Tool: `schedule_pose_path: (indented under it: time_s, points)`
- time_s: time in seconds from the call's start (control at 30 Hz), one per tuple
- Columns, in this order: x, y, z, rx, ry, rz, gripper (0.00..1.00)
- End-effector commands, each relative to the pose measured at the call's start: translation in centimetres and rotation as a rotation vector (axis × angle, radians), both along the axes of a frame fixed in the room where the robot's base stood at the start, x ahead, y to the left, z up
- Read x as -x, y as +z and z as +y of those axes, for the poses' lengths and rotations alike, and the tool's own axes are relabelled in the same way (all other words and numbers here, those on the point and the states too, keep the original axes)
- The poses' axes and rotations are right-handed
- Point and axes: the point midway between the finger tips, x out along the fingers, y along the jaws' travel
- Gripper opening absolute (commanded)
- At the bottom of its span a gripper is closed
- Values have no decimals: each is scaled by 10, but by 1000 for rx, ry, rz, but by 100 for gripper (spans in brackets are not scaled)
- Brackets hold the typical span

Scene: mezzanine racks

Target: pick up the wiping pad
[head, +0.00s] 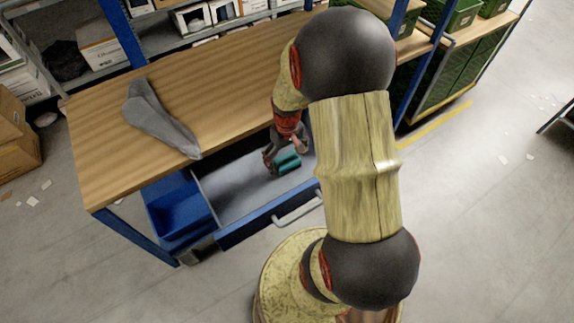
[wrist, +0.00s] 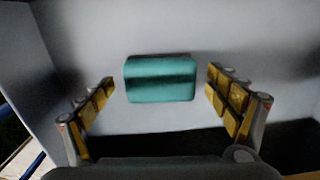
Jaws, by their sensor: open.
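The wiping pad (wrist: 160,90) is a teal block lying on the pale floor of an open drawer. In the wrist view it sits between the two spread fingers of my gripper (wrist: 160,98), with a gap on each side. In the head view the pad (head: 288,162) shows inside the drawer (head: 245,182), just right of my gripper (head: 274,160), which reaches down into the drawer. My gripper is open and holds nothing. My arm hides the right part of the drawer in the head view.
The wooden bench top (head: 215,85) is above the drawer, with a grey cloth-like piece (head: 155,115) draped on it. The drawer's handle (head: 298,208) sticks out in front. A blue bin (head: 178,210) is left of the drawer. Boxes stand on shelves behind.

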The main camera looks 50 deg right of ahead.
Motion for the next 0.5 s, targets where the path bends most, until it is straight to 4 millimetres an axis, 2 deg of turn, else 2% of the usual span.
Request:
schedule_pose_path:
  time_s: [0.07,0.27,0.5]
  points:
    - [-1,-6,0,2,0,-2,89]
    - [-1,-5,0,2,0,-3,89]
    - [-1,-5,0,2,0,-3,76]
